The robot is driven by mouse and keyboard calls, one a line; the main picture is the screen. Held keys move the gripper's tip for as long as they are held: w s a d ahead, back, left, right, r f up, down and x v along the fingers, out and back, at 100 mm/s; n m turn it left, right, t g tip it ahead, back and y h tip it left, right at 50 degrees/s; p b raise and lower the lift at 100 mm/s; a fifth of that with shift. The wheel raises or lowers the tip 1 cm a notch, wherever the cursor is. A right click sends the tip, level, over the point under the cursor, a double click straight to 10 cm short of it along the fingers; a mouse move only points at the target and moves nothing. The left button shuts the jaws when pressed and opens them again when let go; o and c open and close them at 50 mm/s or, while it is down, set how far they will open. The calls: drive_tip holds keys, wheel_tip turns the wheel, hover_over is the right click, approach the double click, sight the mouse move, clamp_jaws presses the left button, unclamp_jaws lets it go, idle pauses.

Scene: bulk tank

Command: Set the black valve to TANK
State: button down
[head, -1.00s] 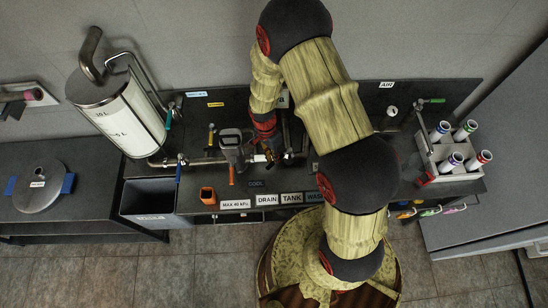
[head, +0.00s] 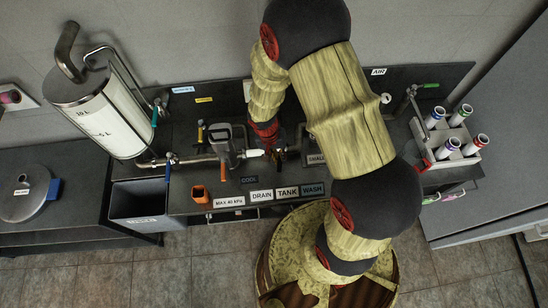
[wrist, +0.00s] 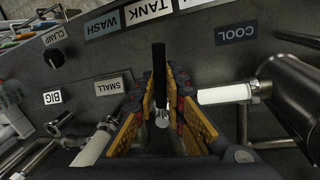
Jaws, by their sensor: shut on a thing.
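The black valve's handle (wrist: 159,62) stands between the finger pads of my gripper (wrist: 160,95) in the wrist view. My gripper is shut on it. The handle's far end points up the picture toward the TANK label (wrist: 150,10), with the WASH label (wrist: 103,25) to the left of it. A small metal stem (wrist: 161,119) shows below the handle, between the fingers. In the head view my gripper (head: 277,155) is at the pipe above the TANK label (head: 287,192); the handle is too small and dark to make out there.
White pipe sections (wrist: 226,94) run on both sides of the fingers. A rack of tubes (head: 455,140) stands at right.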

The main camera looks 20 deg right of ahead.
drive_tip(key=shift+s+d+n+t+b, duration=0.2)
drive_tip(key=shift+d+n+b, duration=0.15)
drive_tip(key=shift+n, duration=0.25)
drive_tip(key=shift+s+d+n+t+b, duration=0.1)
drive_tip(key=shift+s+d+n+b, duration=0.1)
drive_tip(key=shift+d+n, duration=0.35)
drive_tip(key=c, duration=1.8)
unclamp_jaws()
drive_tip(key=shift+a, duration=0.1)
drive_tip(key=r, duration=0.4)
drive_tip(key=a+r, duration=0.1)
drive_tip(key=r, duration=0.3)
drive_tip(key=a+r, duration=0.1)
drive_tip(key=r, duration=0.2)
drive_tip(key=shift+w+a+r, duration=0.1)
drive_tip(key=shift+w+r, duration=0.25)
drive_tip(key=shift+r, duration=0.05)
drive_tip(key=shift+n, duration=0.25)
